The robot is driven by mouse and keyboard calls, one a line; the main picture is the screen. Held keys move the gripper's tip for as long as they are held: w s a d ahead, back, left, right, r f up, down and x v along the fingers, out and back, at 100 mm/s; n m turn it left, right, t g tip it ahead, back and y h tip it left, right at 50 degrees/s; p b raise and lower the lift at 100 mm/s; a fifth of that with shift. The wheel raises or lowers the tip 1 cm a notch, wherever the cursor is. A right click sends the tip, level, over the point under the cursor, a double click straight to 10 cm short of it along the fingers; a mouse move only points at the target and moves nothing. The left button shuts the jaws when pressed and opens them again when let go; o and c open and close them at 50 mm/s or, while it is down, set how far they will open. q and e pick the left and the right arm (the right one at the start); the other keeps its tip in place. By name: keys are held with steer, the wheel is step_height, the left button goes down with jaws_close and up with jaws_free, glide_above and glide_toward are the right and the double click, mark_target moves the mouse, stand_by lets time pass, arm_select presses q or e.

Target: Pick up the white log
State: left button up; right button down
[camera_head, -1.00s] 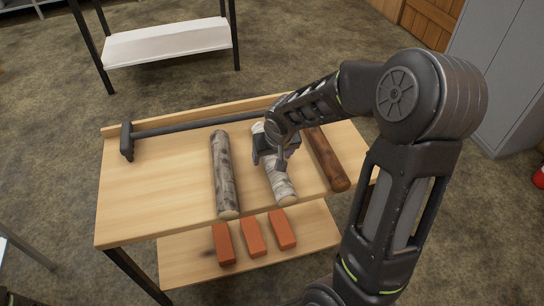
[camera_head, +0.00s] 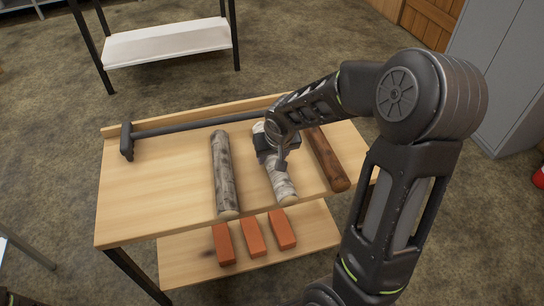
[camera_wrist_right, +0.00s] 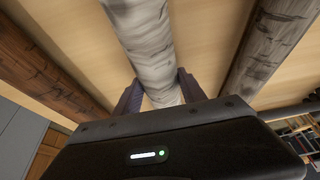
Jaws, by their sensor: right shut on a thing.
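The white log (camera_head: 283,186) is a pale birch log lying on the wooden table, between a grey-barked log and a brown log. My right gripper (camera_head: 272,158) is over its middle, with the fingers down on either side. In the right wrist view the white log (camera_wrist_right: 152,45) runs between the two fingers of my right gripper (camera_wrist_right: 160,92), which is shut on it. The log appears to rest on the table still; a gap beneath it cannot be made out. My left gripper is not in view.
The grey-barked log (camera_head: 223,175) lies to the left and the brown log (camera_head: 327,160) close to the right. A dark long-handled hammer (camera_head: 185,126) lies along the back edge. Several orange bricks (camera_head: 253,236) sit on the lower shelf. The table's left part (camera_head: 150,185) is clear.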

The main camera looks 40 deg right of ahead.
stand_by(0.3)
step_height(320, 180, up, 10)
steer(key=shift+r+p, duration=0.1)
steer(key=shift+p, duration=1)
steer(key=shift+w+a, duration=0.25)
steer(key=shift+a, duration=0.1)
steer(key=w+a+r+n, duration=0.2)
steer(key=w+a, duration=0.1)
steer(key=a, duration=0.5)
steer(key=w+a+r+n+y, duration=0.1)
steer(key=w+a+r, duration=0.2)
steer(key=a, duration=0.5)
steer(key=shift+a+r+n, duration=0.15)
steer(key=shift+n, duration=0.25)
steer(key=shift+a, duration=0.1)
